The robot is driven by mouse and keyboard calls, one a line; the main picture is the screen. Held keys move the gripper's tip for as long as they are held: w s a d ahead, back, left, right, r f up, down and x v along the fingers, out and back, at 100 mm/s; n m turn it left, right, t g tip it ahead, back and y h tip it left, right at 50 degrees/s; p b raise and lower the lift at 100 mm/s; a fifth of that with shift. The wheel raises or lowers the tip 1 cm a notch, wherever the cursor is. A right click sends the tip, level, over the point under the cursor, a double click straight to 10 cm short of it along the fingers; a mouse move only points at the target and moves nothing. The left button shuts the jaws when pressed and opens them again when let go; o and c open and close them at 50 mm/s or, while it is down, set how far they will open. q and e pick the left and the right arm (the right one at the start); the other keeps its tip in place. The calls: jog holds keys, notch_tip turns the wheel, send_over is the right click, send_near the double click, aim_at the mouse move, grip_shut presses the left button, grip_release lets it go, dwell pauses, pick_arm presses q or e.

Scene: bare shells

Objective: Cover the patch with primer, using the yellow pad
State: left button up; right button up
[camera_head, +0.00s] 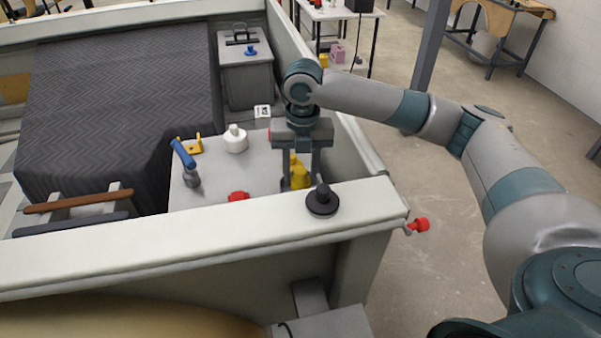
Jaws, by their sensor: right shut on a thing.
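My right gripper (301,180) points down over the right end of a light grey worktop, just behind the pale wall. It is shut on a yellow object (299,170), which looks like the yellow pad. The object's lower part is hidden by the wall top and the black knob, so I cannot tell whether it touches the worktop. I cannot make out the patch or any primer on it. My left gripper is not in view.
A black knob-topped disc (322,203) sits on the wall (150,243). The worktop (215,178) holds a white container (235,139), a blue-handled tool (184,157), a yellow bracket (191,145) and a red piece (238,197). A dark-covered bed (120,95) fills the left.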

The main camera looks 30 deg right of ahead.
aim_at(300, 170)
jog(key=shift+f, duration=0.45)
dwell(0.4)
jog(key=shift+s+f+p, duration=0.1)
jog(key=shift+f+p, duration=0.05)
jog(key=shift+p, duration=0.35)
dwell(2.8)
notch_tip(300, 170, up, 7)
jog(key=p, duration=0.8)
dwell(0.4)
jog(key=shift+r, duration=0.2)
dwell(0.5)
